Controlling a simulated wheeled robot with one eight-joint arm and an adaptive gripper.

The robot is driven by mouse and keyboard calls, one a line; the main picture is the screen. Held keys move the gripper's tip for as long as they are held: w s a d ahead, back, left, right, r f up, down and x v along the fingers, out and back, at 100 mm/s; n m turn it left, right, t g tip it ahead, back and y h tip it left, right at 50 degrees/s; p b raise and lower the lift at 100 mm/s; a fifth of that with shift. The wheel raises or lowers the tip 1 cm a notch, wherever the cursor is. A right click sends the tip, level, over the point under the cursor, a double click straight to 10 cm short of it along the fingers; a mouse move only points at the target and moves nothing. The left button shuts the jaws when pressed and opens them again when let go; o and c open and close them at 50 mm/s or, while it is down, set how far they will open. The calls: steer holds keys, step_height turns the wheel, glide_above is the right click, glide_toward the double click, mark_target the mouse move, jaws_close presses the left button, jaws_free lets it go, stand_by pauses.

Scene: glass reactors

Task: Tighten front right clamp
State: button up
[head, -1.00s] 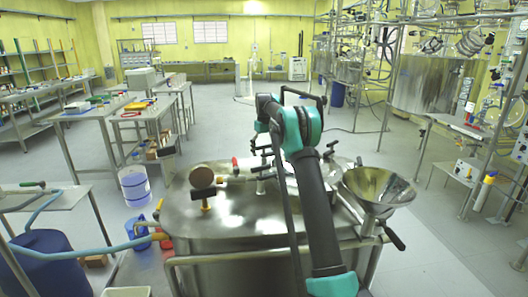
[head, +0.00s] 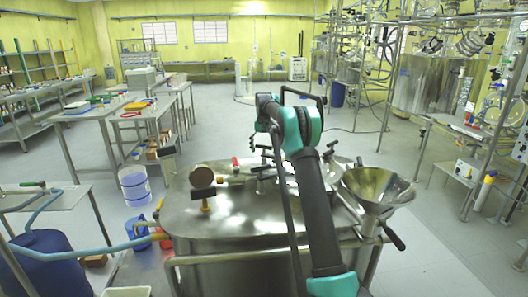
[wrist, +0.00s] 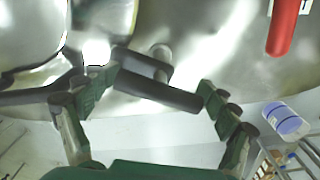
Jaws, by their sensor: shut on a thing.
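In the wrist view, a clamp with a dark bar handle (wrist: 158,90) stands at the rim of the shiny steel vessel. My gripper (wrist: 152,86) has its green-and-dark fingers on either side of this handle, shut on it from its two ends. In the head view the steel vessel (head: 235,215) stands in front of me, with several dark-handled clamps on its lid. My arm crosses the lid there and hides part of it. My gripper cannot be made out clearly in the head view.
A steel funnel (head: 375,187) stands at the lid's right. A red handle (wrist: 283,28) shows at the wrist view's upper right. A white-and-blue bucket (head: 135,186) and a blue drum (head: 45,265) stand on the floor at left. Floor beyond the vessel is clear.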

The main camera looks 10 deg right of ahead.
steer(key=shift+m, duration=0.9)
steer(key=o, duration=1)
step_height(320, 180, up, 11)
steer(key=shift+r, duration=0.5)
